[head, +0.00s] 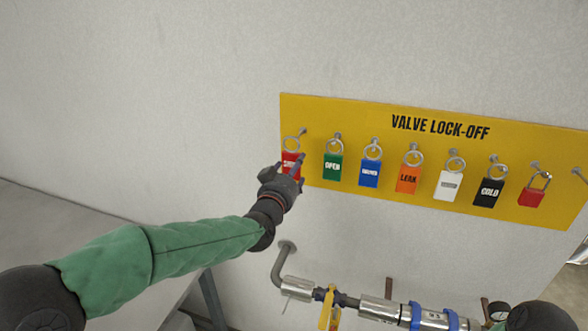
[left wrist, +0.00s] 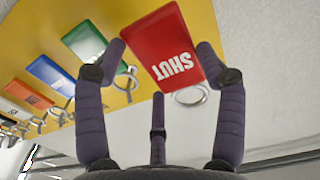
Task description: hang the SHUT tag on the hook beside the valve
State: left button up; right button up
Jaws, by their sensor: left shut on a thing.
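The red SHUT tag (head: 291,160) is at the left end of the yellow board, with its metal ring at the leftmost peg (head: 302,132). My left gripper (head: 292,171) is shut on the tag. In the left wrist view the fingers (left wrist: 162,50) flank the tag (left wrist: 167,48), and its ring (left wrist: 191,95) shows at the tag's edge. Whether the ring is still around the peg is unclear. The valve's yellow handle (head: 326,308) is on the pipe at the bottom. A hook beside it cannot be made out clearly. My right gripper is not visible.
The yellow VALVE LOCK-OFF board (head: 440,127) carries green OPEN (head: 333,167), blue (head: 370,173), orange LEAK (head: 407,179), white (head: 448,186) and black COLD (head: 488,192) tags. A red padlock (head: 532,197) hangs at right. Wall left of the board is clear.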

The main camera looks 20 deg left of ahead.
pick_arm(q)
jog(key=shift+s+r, duration=0.1)
jog(key=shift+s, duration=1.2)
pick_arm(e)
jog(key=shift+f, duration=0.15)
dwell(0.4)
